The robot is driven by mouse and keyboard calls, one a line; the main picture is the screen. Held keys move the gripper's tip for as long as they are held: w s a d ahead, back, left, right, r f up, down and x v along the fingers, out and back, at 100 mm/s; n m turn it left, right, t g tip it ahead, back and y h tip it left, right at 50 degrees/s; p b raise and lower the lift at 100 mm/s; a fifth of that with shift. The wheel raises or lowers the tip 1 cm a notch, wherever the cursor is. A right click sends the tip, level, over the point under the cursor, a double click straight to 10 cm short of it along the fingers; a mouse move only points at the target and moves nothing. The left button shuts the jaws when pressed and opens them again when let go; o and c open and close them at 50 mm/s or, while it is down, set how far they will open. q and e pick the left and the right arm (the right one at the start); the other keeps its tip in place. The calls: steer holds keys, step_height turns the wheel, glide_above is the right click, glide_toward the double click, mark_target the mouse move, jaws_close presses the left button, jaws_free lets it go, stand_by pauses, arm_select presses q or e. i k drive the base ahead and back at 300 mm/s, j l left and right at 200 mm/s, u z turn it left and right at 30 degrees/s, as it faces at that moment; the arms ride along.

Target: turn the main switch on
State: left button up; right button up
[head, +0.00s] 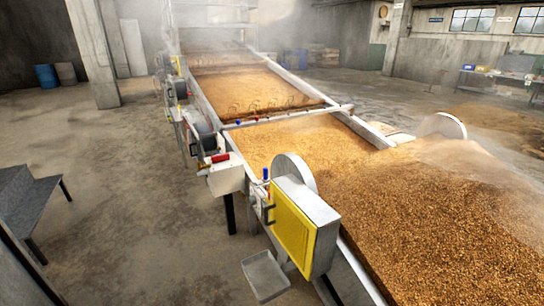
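No part is clearly recognisable as the main switch. A grey box with a yellow front (292,230) is fixed to the near left side of the long grain trough, with a dark handle-like bracket (270,214) at its left edge. A small blue-topped part (265,174) stands just behind it. Farther back, a white box (226,178) on the trough's side carries a red part (220,158). Any switch position is too small to tell. Neither of my grippers is in view.
The steaming grain trough (215,107) runs away from me, with a grain heap (450,220) at the right. A small grey tray (265,275) juts out below the yellow-fronted box. A dark bench (30,205) stands at left. The concrete floor (125,200) between is clear.

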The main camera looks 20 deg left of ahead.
mark_target(219, 158)
steer(key=i+j, duration=0.2)
steer(key=j, duration=0.2)
steer(key=i+j, duration=0.25)
steer(key=i+j+z, duration=0.1)
steer(key=j, duration=0.4)
steer(key=i+j, duration=0.5)
steer(key=j, duration=0.25)
steer(key=i+j+z, duration=0.1)
steer(key=j, duration=0.3)
steer(key=i+j, duration=0.3)
steer(key=j+z, duration=0.05)
steer(key=j, duration=0.05)
